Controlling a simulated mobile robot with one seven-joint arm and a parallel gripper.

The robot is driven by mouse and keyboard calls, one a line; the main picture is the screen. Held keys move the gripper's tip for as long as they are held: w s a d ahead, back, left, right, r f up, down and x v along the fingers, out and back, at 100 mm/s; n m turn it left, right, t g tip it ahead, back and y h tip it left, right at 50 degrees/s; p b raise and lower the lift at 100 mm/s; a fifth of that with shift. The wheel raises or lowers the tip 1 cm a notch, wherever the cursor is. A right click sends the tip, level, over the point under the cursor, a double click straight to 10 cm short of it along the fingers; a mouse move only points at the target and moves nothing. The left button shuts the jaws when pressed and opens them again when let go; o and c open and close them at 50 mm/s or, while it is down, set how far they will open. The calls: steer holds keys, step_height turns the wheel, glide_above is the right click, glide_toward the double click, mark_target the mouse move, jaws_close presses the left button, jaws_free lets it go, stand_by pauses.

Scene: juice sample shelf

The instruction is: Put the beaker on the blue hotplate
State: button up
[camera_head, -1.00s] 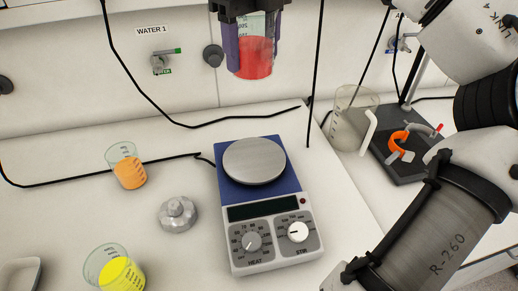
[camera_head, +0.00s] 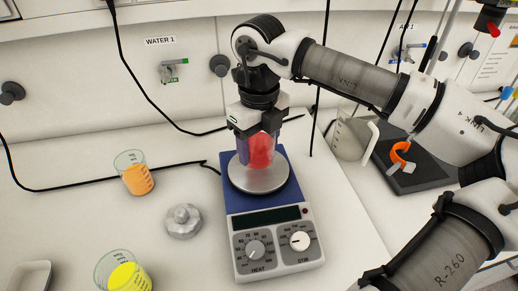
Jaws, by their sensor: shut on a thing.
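A beaker of red liquid (camera_head: 261,151) is held upright between the fingers of my gripper (camera_head: 257,148). The gripper is shut on it and points straight down. The blue hotplate (camera_head: 284,203) has a round grey metal plate (camera_head: 260,181) on top and a white front panel with two knobs. The beaker is over the back part of the round plate. Its lower end is at or just above the plate; I cannot tell if it touches. The fingers cover parts of the beaker's sides.
A beaker of orange liquid (camera_head: 138,180), a grey metal weight-like piece (camera_head: 182,222) and a beaker of yellow liquid (camera_head: 128,277) stand left of the hotplate. A clear jug (camera_head: 350,138) and a dark stand base (camera_head: 415,178) are at the right. A black cable (camera_head: 105,179) crosses the bench.

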steer(key=shift+f, duration=1.2)
steer(key=shift+f, duration=0.15)
steer(key=o, duration=1.1)
steer(key=shift+o, duration=0.2)
step_height(320, 180, up, 12)
steer(key=b, duration=0.1)
steer(key=shift+r+b, duration=0.2)
steer(key=shift+b, duration=0.15)
